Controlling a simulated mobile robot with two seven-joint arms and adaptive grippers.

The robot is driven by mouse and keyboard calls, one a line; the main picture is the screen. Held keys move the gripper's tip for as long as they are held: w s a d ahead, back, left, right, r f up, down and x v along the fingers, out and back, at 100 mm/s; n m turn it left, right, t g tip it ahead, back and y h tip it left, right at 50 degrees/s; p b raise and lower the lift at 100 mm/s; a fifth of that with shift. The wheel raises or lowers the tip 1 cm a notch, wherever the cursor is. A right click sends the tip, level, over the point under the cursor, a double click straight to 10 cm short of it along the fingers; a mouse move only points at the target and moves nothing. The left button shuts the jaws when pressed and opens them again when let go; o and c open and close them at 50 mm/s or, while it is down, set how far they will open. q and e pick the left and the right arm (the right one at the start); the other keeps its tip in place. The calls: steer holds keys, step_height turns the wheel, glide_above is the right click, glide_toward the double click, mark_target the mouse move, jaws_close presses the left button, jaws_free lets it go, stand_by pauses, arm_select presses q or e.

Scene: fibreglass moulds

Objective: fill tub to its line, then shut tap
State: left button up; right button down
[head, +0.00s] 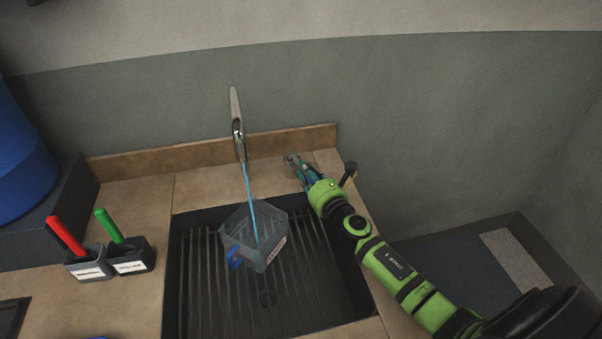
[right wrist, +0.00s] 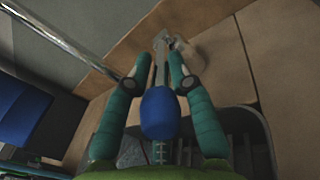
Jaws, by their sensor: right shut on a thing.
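I cannot make out the water level or the line. My right gripper (head: 298,170) is at the back right corner of the sink, by the tap's metal base (right wrist: 163,42). In the right wrist view its fingers are shut on the tap lever, whose blue end (right wrist: 159,113) shows between them. My left gripper is out of view.
The ribbed black sink (head: 190,290) is set in a tan tiled counter with a low back ledge (head: 210,152). Two dark holders (head: 130,260) with a red and a green handle stand at the left. A blue drum (head: 18,160) is at the far left.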

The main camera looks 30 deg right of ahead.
steer(key=shift+w+d+f+n+y+b, duration=0.1)
steer(key=shift+d+n+y+b, duration=0.65)
steer(key=shift+y, duration=0.35)
steer(key=shift+d+r+n+y+b, duration=0.2)
steer(key=shift+n+y+b, duration=0.1)
steer(key=shift+y, duration=0.2)
steer(key=c, duration=1.2)
jaws_free()
steer(key=shift+a, duration=0.1)
steer(key=s, duration=0.4)
steer(key=s+d, duration=0.1)
steer(key=s, duration=0.3)
steer(key=s+d, duration=0.1)
steer(key=s, duration=0.3)
